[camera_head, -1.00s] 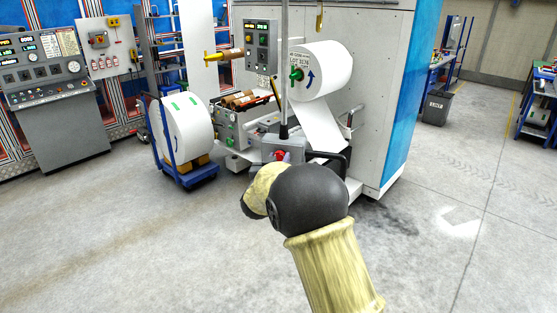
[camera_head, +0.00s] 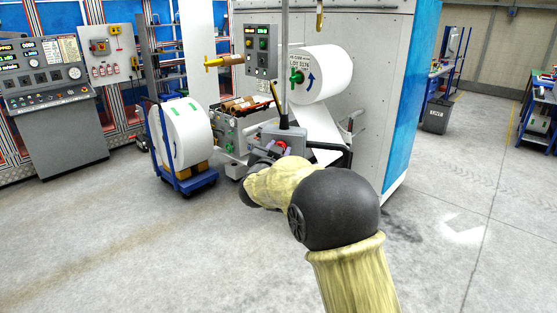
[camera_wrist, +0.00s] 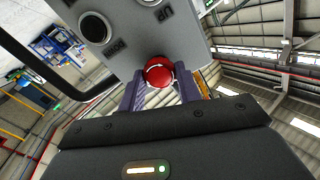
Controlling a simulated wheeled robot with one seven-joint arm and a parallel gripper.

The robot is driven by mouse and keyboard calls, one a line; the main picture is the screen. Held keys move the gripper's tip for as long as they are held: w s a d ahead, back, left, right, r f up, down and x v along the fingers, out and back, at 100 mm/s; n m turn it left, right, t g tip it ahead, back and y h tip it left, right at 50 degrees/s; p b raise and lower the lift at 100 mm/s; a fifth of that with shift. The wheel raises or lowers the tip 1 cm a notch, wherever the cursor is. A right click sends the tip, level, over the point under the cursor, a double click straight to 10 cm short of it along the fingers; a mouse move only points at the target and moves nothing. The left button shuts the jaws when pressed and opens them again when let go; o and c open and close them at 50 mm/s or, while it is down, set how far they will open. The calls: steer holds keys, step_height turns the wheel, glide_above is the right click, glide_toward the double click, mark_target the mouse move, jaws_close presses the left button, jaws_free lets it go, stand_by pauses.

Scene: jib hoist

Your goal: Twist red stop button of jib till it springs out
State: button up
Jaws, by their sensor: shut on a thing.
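The red stop button (camera_wrist: 158,72) sits on the lower part of a grey control box (camera_wrist: 125,35), which shows large and tilted in the wrist view. My gripper (camera_wrist: 159,82) has its two purple fingers on either side of the button, shut on it. In the head view the grey control box (camera_head: 283,133) hangs at the front of the machine, below a vertical pole. The red button (camera_head: 276,146) is small there, and my arm partly covers the area around my gripper.
A large paper roll (camera_head: 320,75) is mounted on the white machine behind. A blue cart (camera_head: 186,178) carries another roll on the left. A control console (camera_head: 60,130) stands at the far left. The floor in front is clear.

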steer(key=shift+r+m+b, duration=0.15)
steer(key=shift+m+b, duration=0.25)
steer(key=shift+m, duration=0.1)
steer(key=shift+d+r, duration=0.1)
steer(key=shift+r, duration=0.05)
steer(key=o, duration=0.8)
steer(key=shift+w, duration=0.15)
steer(key=shift+o, duration=1)
steer(key=shift+w+f, duration=0.2)
steer(key=shift+f, duration=0.05)
steer(key=s+a+b, duration=0.3)
steer(key=s+b, duration=0.2)
steer(key=s, duration=1.2)
steer(key=shift+a, duration=0.1)
